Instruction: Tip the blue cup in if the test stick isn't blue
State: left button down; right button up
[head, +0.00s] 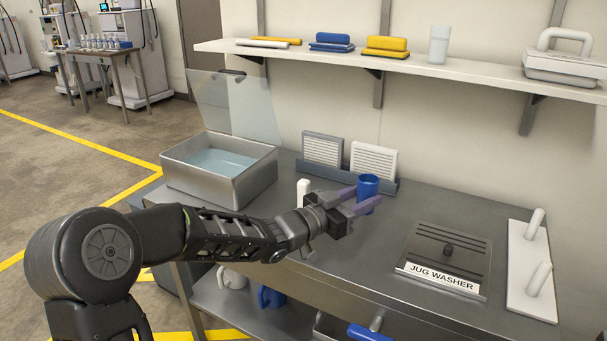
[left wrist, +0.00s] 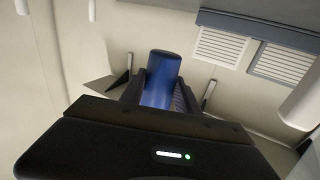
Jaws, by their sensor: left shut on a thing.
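The blue cup (head: 368,186) is upright over the steel counter in the head view. My left gripper (head: 358,203) reaches in from the left, shut on the cup with its purple fingers. In the left wrist view the blue cup (left wrist: 161,80) sits between the two fingers. I cannot tell whether its base touches the counter. An open steel basin (head: 250,167) with pale blue liquid stands at the left end of the counter, its clear lid (head: 238,105) raised. I cannot make out a test stick. My right gripper is not in view.
A white upright object (head: 303,190) stands just behind my left wrist. Two louvred panels (head: 322,150) stand at the wall behind the cup. The jug washer plate (head: 447,250) and a white board with pegs (head: 531,270) are to the right. A shelf (head: 420,66) overhangs behind.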

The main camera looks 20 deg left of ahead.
pick_arm(q)
jog(key=w+a+r+n+t+y+p, duration=0.1)
jog(key=w+a+r+n+y+p, duration=0.2)
jog(key=a, duration=0.5)
jog(key=w+a+r+n+y+p, duration=0.1)
jog(key=w+a+r+n+y, duration=0.15)
jog(key=w+a+y, duration=0.4)
jog(key=w+a+r+n+t+y+p, duration=0.1)
jog(key=a+r+n+y+p, duration=0.15)
jog(key=a, duration=0.75)
jog(key=s+a+n+g+y+p, duration=0.2)
jog(key=a+n+g+y+p, duration=0.1)
jog(key=a, duration=0.9)
jog(key=s+a+n+g+y+p, duration=0.3)
jog(key=a+n+g+y, duration=0.3)
jog(key=a+y, duration=0.3)
jog(key=a+n, duration=0.1)
jog(key=a, duration=0.3)
jog(key=shift+a, duration=0.25)
jog(key=shift+f, duration=0.1)
